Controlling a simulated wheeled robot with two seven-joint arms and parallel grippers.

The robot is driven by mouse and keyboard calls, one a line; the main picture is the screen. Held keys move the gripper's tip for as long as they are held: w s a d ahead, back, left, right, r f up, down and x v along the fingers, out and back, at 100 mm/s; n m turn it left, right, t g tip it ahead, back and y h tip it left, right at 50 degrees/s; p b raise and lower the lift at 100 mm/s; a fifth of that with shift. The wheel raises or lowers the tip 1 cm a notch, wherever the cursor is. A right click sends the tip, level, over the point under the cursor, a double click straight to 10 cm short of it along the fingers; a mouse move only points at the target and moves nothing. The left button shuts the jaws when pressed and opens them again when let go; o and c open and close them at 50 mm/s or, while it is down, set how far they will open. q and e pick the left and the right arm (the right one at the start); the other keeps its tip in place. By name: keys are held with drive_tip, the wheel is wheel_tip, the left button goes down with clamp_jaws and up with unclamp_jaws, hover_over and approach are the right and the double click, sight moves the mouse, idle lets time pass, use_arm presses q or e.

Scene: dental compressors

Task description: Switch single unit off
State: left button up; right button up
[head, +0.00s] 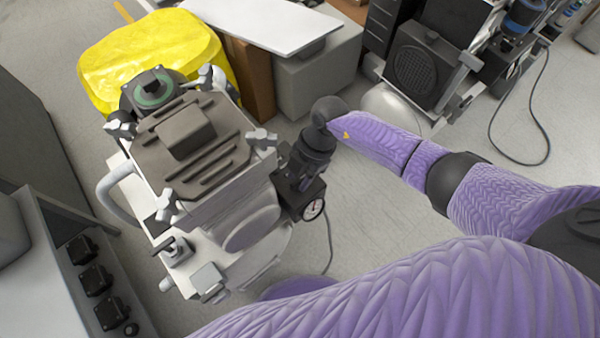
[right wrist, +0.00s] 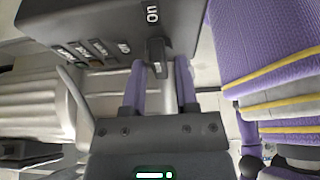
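The single compressor unit (head: 190,150) stands upright on the floor left of centre in the head view. A dark switch box (head: 300,197) with a round gauge is on its right side. In the right wrist view the switch box (right wrist: 100,30) fills the top and carries an "On" label and an "Off" label. Its small dark switch lever (right wrist: 157,55) lies near the "On" label. My right gripper (right wrist: 160,78) is open, with its two purple fingertips at either side of the lever and gaps visible. In the head view the right gripper (head: 307,165) is above the box. My left gripper is out of view.
A yellow cover (head: 150,50) and a brown and grey cabinet (head: 310,80) stand behind the unit. Another dark machine (head: 415,65) with a cable is at upper right. A grey panel with black fittings (head: 97,280) is at lower left. Bare floor lies right of the unit.

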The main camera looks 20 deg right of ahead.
clamp_jaws()
